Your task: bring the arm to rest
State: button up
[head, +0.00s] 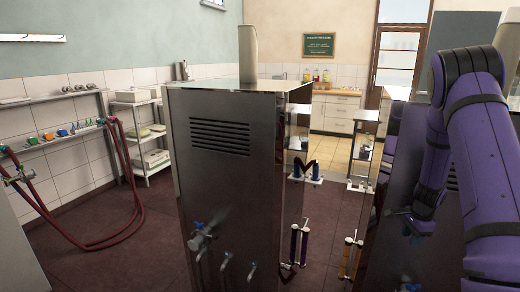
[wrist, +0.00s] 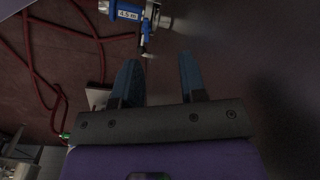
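My purple arm (head: 485,150) fills the right side of the head view, in front of a dark metal surface. My gripper is hard to make out there. In the wrist view my gripper (wrist: 160,62) shows two dark blue fingers standing well apart, with nothing held between them. A metal fitting with a blue labelled body (wrist: 126,12) and a small blue lever lies just beyond the fingertips, apart from them.
A tall steel cabinet (head: 235,140) with blue-handled taps (head: 200,238) stands in the middle, left of my arm. Red hoses (head: 125,165) hang from a wall rack at left. The dark red floor (head: 110,210) is open between them. A counter (head: 335,112) stands at the back.

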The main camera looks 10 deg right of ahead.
jog(key=s+a+r+n+t+y, duration=0.1)
jog(key=s+a+r+n, duration=0.3)
jog(key=a+r, duration=0.75)
jog(key=s+a+r+n+t, duration=0.15)
jog(key=a+r+n, duration=0.45)
jog(key=r, duration=1)
jog(key=s+a+r+n, duration=0.3)
jog(key=s+a, duration=0.1)
jog(key=s, duration=0.3)
jog(key=s+a+r+n+t, duration=0.1)
jog(key=s+a+r+n, duration=0.2)
jog(key=s, duration=0.5)
jog(key=s+a+r+n+h, duration=0.1)
jog(key=s+a+r+n, duration=0.2)
jog(key=s+a, duration=0.2)
jog(key=s, duration=0.3)
jog(key=shift+a+r+t, duration=0.15)
jog(key=shift+r+t, duration=0.1)
jog(key=shift+t, duration=0.1)
jog(key=shift+s, duration=0.1)
